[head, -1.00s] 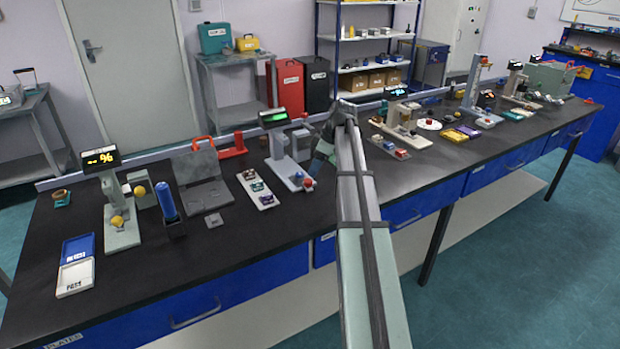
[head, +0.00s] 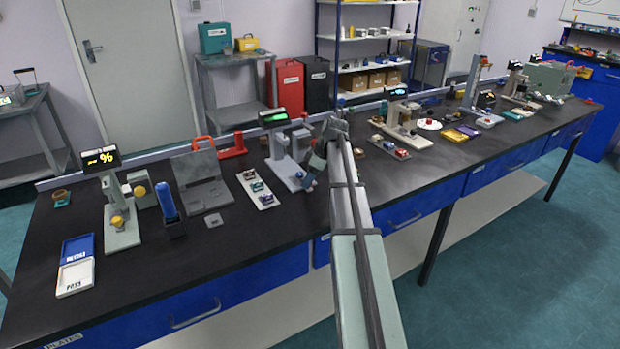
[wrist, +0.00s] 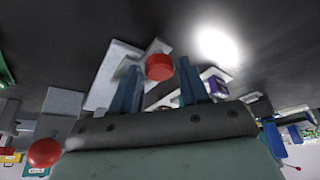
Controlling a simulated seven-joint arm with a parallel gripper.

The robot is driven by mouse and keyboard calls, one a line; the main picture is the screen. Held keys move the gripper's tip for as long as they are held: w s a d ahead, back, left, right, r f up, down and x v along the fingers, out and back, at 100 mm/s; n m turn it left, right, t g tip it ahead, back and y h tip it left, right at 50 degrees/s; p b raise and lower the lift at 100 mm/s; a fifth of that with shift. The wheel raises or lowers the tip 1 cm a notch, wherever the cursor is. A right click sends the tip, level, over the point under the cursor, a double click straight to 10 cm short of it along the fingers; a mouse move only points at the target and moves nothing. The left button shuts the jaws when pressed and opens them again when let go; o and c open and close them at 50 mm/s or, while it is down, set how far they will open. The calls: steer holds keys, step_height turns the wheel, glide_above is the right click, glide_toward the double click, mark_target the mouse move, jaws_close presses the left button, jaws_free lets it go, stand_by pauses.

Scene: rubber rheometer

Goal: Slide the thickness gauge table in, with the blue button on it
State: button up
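The thickness gauge (head: 282,147) is a grey stand with a green-lit display, near the middle of the bench in the head view. Its grey table (head: 287,172) extends toward the front edge, and a small blue button (head: 300,174) shows on it. In the wrist view a red knob (wrist: 160,67) appears between the two blue fingers of my gripper (wrist: 161,82), with a grey plate (wrist: 115,75) behind. The fingers are apart; I cannot tell whether they touch the knob. The blue button is not clear there.
A white tray (head: 246,178) with several buttons lies left of the gauge; a purple button (wrist: 217,85) shows in the wrist view. A grey stand with a red handle (head: 202,143) is further left. Another instrument (head: 403,130) stands to the right. The front bench strip is mostly clear.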

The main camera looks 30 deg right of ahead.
jaws_close()
stand_by(0.3)
glide_toward(295, 177)
steer(key=x, duration=0.5)
steer(key=shift+w, duration=0.3)
steer(key=shift+s, duration=0.1)
steer(key=shift+o, duration=1.6)
jaws_free()
steer(key=shift+r, duration=0.1)
steer(key=v, duration=1.3)
steer(key=shift+s+r, duration=0.15)
steer(key=shift+r, duration=0.15)
